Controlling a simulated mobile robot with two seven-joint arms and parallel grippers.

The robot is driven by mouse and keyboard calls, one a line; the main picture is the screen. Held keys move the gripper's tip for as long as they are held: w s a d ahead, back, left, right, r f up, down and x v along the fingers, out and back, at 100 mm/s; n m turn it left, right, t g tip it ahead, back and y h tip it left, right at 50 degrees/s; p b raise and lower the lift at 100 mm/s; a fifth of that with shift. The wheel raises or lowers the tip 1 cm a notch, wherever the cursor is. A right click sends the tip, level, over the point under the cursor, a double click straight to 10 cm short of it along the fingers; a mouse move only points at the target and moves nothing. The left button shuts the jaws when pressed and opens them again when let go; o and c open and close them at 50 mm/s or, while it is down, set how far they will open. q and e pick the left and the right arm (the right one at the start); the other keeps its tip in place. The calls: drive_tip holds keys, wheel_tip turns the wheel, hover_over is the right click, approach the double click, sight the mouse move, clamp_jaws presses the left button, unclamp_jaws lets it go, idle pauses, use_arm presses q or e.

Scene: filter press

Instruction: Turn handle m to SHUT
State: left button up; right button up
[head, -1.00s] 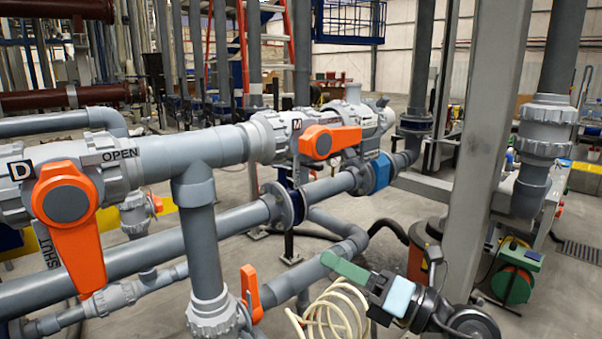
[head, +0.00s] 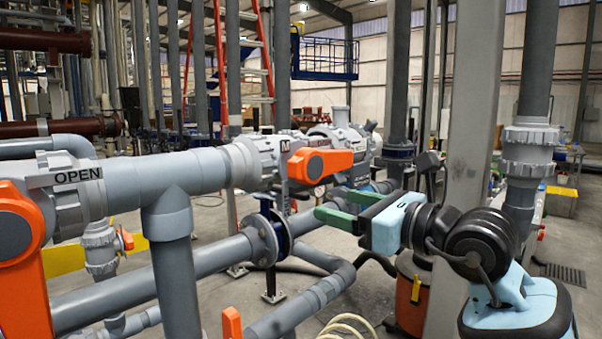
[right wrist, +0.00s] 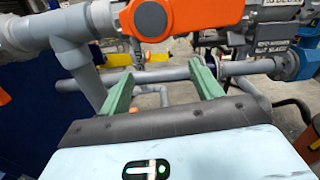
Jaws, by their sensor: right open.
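Handle m (head: 325,164) is an orange lever on a grey valve with a black "M" label (head: 285,146) at the middle of the head view. The lever lies along the pipe and points right. In the right wrist view the orange handle (right wrist: 185,14) is at the top, beyond the fingers. My right gripper (head: 342,207) has green fingers, spread apart and empty. It is below and to the right of the handle, apart from it. In the right wrist view the open fingers (right wrist: 163,92) point toward the pipes. My left gripper is not in view.
A second orange handle (head: 25,275) on a valve marked OPEN is at the left. A lower grey pipe (head: 170,272) with a flange (head: 264,240) runs under the valve. A grey steel column (head: 468,130) stands behind my right arm.

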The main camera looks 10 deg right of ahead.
drive_tip(key=n, duration=0.1)
drive_tip(key=n+b, duration=0.5)
drive_tip(key=n, duration=1.1)
approach(336, 162)
drive_tip(key=x, duration=0.3)
drive_tip(key=p+x, duration=0.2)
drive_tip(key=x, duration=0.4)
drive_tip(key=shift+w+a+r+p, duration=0.15)
drive_tip(key=shift+a+r+p, duration=0.1)
drive_tip(key=shift+p, duration=0.15)
drive_tip(key=shift+w+a+f, duration=0.25)
drive_tip(key=shift+w+a, duration=0.2)
drive_tip(key=shift+w, duration=0.15)
